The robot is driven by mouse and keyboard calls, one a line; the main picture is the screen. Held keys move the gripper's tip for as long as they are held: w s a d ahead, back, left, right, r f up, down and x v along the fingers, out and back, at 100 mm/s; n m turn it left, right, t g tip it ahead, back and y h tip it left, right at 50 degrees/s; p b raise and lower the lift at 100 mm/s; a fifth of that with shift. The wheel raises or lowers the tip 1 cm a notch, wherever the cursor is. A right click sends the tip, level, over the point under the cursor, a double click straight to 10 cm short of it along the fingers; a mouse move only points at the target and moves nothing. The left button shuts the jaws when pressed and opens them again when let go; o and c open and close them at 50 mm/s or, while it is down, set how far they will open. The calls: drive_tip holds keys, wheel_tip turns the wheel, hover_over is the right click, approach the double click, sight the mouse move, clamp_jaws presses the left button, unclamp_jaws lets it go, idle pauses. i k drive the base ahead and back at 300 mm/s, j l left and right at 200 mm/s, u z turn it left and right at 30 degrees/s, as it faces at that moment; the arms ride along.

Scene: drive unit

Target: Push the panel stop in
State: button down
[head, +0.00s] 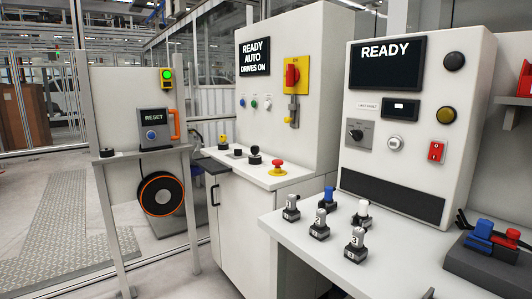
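A red mushroom-head button on a yellow base (277,168), which looks like the panel stop, sits on the white ledge (245,171) of the middle cabinet, near its right end. Its red head shows above the yellow base; from here I cannot tell whether it is pressed in or out. Nothing touches it. The middle cabinet's screen (255,58) reads READY, AUTO, DRIVES ON. My gripper is not in view.
A white bench (385,262) with several small numbered devices stands in front at right, below a READY panel (390,64). A RESET box (153,128) is at left. Floor is free at lower left.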

sight(277, 162)
drive_tip(key=i+j, duration=0.15)
drive_tip(key=j, duration=0.2)
drive_tip(key=i+j, duration=0.15)
drive_tip(key=j, duration=0.25)
drive_tip(key=i+j, duration=0.1)
drive_tip(key=j, duration=0.25)
drive_tip(key=i+j+z, duration=0.1)
drive_tip(key=j, duration=0.3)
drive_tip(key=i+j, duration=0.2)
drive_tip(key=j, duration=0.15)
drive_tip(key=i+j, duration=0.1)
drive_tip(key=j, duration=1)
